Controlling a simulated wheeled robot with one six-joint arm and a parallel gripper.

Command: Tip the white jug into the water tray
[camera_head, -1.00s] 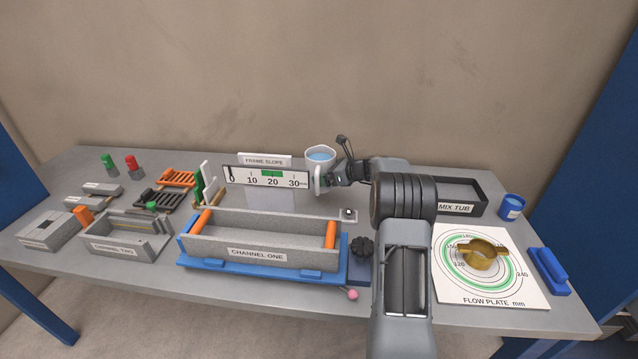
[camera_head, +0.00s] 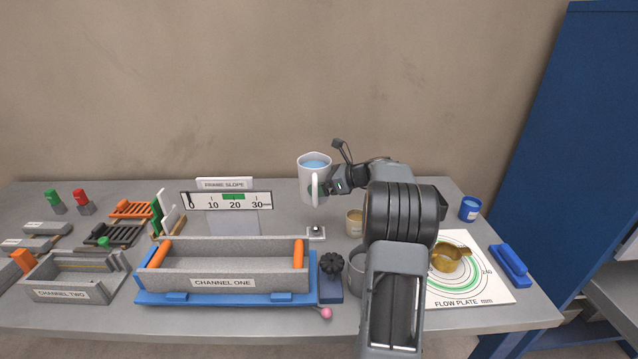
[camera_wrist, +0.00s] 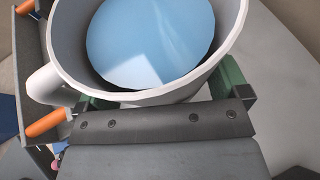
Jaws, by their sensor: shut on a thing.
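The white jug (camera_head: 305,182) is above the table, right of the slope scale, and looks about upright. Blue liquid shows inside it in both views. My gripper (camera_head: 331,187) is shut on the jug's side. In the wrist view, its green pads (camera_wrist: 234,74) press against the white jug wall, and the jug's handle (camera_wrist: 48,86) sticks out to the left. I see no tray labelled as the water tray. The grey channel one trough (camera_head: 225,283) stands on a blue base to the left of my arm.
The slope scale (camera_head: 228,200) stands behind channel one. A beige cup (camera_head: 354,222) and a grey cup (camera_head: 357,275) stand near my arm. The flow plate (camera_head: 470,290), a brass ring (camera_head: 446,262) and a blue cup (camera_head: 469,209) are at right. Channel two (camera_head: 75,278) is at left.

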